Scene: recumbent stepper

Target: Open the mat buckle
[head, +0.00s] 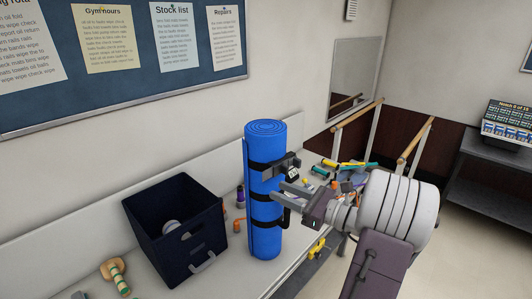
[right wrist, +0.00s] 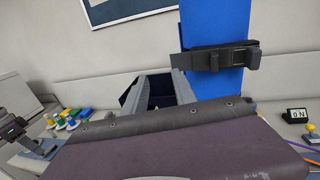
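The dark grey mat buckle (head: 280,165) sits on the upper strap; in the right wrist view the buckle (right wrist: 222,58) is at the upper right and looks closed. My right gripper (head: 288,193) is at the mat's right side, a little below the buckle. Its grey fingers (right wrist: 158,85) are apart in the right wrist view, with nothing held between them. Whether a finger touches the mat, I cannot tell. My left gripper does not show clearly.
A dark navy bin (head: 172,240) with a round item inside stands left of the mat. A purple bottle (head: 240,197) and an orange item (head: 237,226) stand between them. A small display (right wrist: 297,115) and several coloured items lie right of the mat. A wall lies behind the bench.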

